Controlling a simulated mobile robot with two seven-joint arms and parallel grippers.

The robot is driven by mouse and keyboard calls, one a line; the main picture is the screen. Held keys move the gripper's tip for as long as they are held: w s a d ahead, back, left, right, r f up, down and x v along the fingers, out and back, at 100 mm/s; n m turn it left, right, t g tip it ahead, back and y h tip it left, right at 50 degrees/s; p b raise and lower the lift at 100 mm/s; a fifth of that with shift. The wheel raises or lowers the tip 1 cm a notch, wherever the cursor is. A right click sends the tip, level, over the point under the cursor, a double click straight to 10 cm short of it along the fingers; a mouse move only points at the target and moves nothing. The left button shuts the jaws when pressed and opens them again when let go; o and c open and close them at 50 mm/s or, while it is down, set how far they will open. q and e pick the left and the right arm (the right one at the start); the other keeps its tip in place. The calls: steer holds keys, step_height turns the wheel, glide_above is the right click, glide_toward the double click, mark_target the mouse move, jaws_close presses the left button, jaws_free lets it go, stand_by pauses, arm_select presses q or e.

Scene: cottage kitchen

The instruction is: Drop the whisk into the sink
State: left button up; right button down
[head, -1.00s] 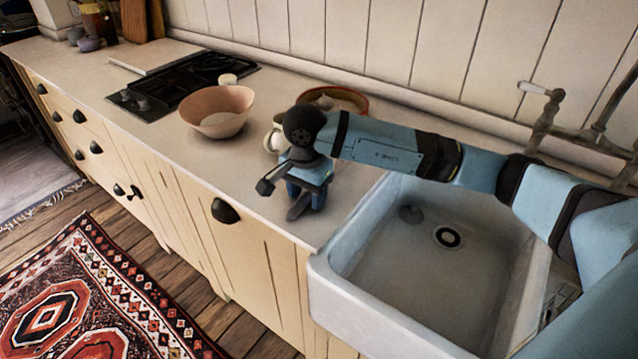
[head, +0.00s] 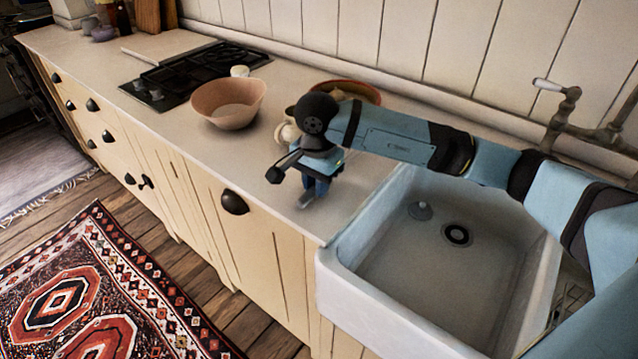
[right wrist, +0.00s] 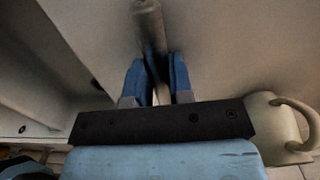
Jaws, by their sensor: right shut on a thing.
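My right gripper (head: 315,187) points down over the counter, just left of the sink. In the right wrist view its blue fingers (right wrist: 156,85) are shut on a grey-brown rod, the whisk (right wrist: 148,22), which extends away between them. In the head view the gripper hides most of the whisk, and I cannot make out its wires. The white sink (head: 345,290) is to the right of the gripper, with a dark drain and a small grey piece on its floor. My left gripper is not in view.
A pinkish bowl (head: 229,106) stands left of my gripper, near the black hob (head: 190,75). A cream jug (right wrist: 270,125) is close beside the gripper, partly hidden in the head view. An orange-brown dish (head: 350,91) lies behind my arm. A tap (head: 560,115) rises behind the sink.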

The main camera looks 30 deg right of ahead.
step_height(320, 180, up, 19)
steer(key=shift+p, duration=0.45)
